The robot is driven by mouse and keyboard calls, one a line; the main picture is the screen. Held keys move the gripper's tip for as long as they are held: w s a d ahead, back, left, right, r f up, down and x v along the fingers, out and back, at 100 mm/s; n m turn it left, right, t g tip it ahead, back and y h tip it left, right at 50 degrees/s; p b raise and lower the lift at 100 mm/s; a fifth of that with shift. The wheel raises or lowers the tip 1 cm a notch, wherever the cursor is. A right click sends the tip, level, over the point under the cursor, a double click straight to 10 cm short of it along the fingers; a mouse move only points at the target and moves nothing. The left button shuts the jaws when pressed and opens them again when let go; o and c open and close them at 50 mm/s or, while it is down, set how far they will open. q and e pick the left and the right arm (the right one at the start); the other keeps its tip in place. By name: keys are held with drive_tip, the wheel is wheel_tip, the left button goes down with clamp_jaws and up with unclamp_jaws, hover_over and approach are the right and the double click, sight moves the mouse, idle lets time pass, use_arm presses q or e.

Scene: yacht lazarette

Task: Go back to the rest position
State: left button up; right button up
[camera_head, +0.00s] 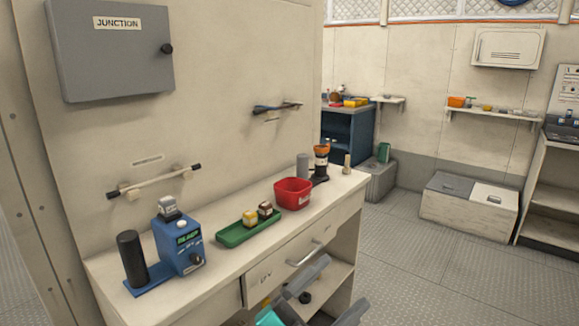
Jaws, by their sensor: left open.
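My left gripper (344,282) shows at the bottom edge of the head view, in front of the workbench's lower shelf. Its two grey fingers are spread apart, with nothing seen between them. The picture's edge cuts off the rest of this arm. My right gripper is not in view. The workbench (215,277) stands against the wall. On its top are a blue device (178,245) with a green display and a black cylinder, a green tray (234,236) holding small yellowish and brown blocks, and a red bin (292,194).
A drawer handle (304,254) projects from the bench front just above my left gripper. A grey junction box (110,60) and a bar (153,181) are on the wall. A low locker (468,212) stands farther right. The floor (420,275) right of the bench is clear.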

use_arm(q)
drive_tip(key=s+a+f+n+t+y, duration=0.2)
drive_tip(key=a+f+n+y, duration=1.2)
drive_tip(key=f, duration=0.5)
drive_tip(key=s+a+f+n+g+y+p, duration=0.2)
drive_tip(key=s+a+f+n+g+y, duration=0.1)
drive_tip(key=s+a+f, duration=0.5)
drive_tip(key=shift+s+a+f+n+g, duration=0.35)
drive_tip(key=shift+s+a+n+g, duration=0.2)
drive_tip(key=shift+s+a, duration=0.45)
